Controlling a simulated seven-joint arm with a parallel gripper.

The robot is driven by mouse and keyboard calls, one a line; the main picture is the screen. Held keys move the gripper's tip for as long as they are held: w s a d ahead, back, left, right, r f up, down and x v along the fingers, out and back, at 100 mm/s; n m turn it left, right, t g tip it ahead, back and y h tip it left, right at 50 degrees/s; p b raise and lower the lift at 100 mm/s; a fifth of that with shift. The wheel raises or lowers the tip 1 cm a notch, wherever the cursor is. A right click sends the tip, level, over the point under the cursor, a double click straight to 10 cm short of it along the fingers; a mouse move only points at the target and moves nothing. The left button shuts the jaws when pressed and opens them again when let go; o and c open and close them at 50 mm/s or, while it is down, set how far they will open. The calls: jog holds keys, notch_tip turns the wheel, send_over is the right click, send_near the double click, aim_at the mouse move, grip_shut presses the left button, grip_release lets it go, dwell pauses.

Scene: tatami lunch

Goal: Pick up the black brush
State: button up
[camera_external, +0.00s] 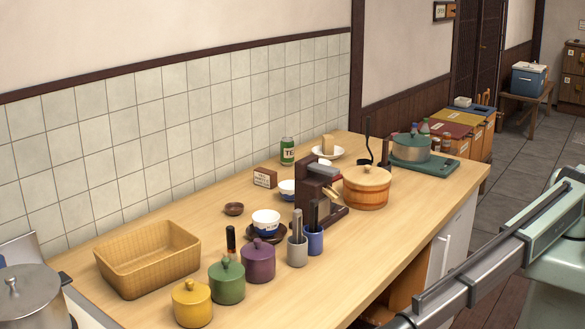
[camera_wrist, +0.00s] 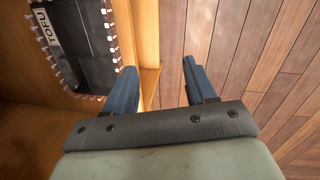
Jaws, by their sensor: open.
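I cannot single out the black brush for certain. In the external view, a dark upright item (camera_external: 315,213) stands in a blue cup (camera_external: 314,241) on the counter, and a grey item (camera_external: 297,224) stands in a grey cup (camera_external: 297,252) beside it. A black upright item with an orange band (camera_external: 231,240) shows behind the green pot. My gripper (camera_wrist: 158,66) is open and empty in the wrist view, its two blue fingers apart over wooden edges and floorboards. It is outside the external view, where only my arm shows at lower right.
The wooden counter (camera_external: 145,247) holds a woven basket (camera_external: 148,262), yellow (camera_external: 192,305), green (camera_external: 227,284) and purple (camera_external: 258,262) pots, a brown-black machine (camera_external: 317,185) and a wooden tub (camera_external: 366,190). A black TOFU-labelled item (camera_wrist: 80,45) lies at left in the wrist view.

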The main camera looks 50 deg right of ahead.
jog(key=s+a+r+n, duration=0.1)
jog(key=a+r+n, duration=0.4)
jog(key=r, duration=0.7)
jog(key=s+a+r+n+t, duration=0.1)
jog(key=a+r+n, duration=0.1)
jog(key=a+r, duration=0.75)
jog(key=s+a+r+n, duration=0.2)
jog(key=a+r+n, duration=0.2)
jog(key=r, duration=0.9)
notch_tip(320, 180, up, 6)
jog(key=m+g, duration=0.3)
jog(key=m, duration=0.7)
send_over(231, 227)
jog(key=shift+d+f, duration=0.15)
jog(key=shift+f, duration=0.2)
notch_tip(231, 227, down, 7)
jog(key=shift+f, duration=0.15)
jog(key=shift+a+f, duration=0.15)
jog(key=shift+f, duration=1.3)
jog(key=shift+a+f, duration=0.15)
jog(key=shift+f, duration=1.3)
